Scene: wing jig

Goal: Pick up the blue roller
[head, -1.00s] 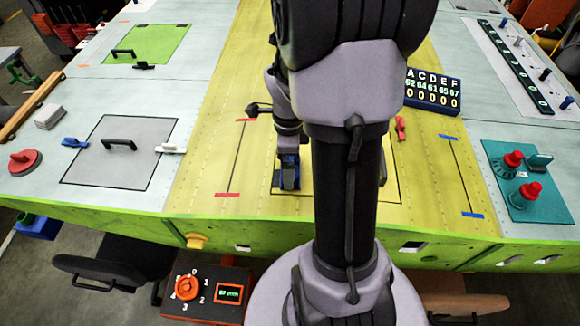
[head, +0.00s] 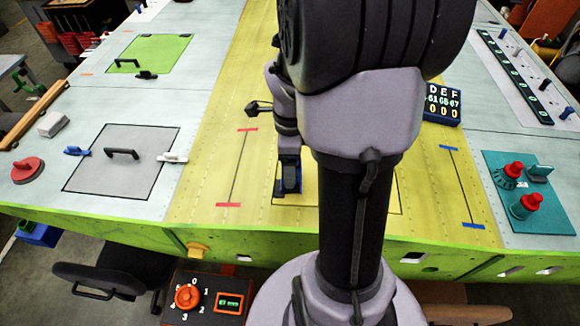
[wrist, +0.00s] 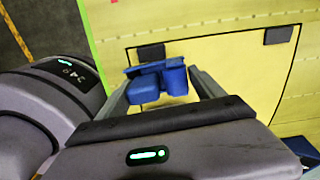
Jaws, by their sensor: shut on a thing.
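The blue roller (wrist: 150,85) is a blue piece with a block-like part and a rounded part, seen between my two grey fingers in the wrist view. My gripper (wrist: 163,76) is shut on it. In the head view my gripper (head: 290,178) points down over the yellow strip, with blue showing at its end; the dark arm hides part of it. The roller is over or on a black-outlined yellow panel (wrist: 225,62); I cannot tell whether it touches the surface.
A grey hatch panel (head: 120,175) with a black handle lies to the left. A teal plate (head: 530,205) with red-topped parts is at the right. The yellow strip left of my gripper is mostly clear.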

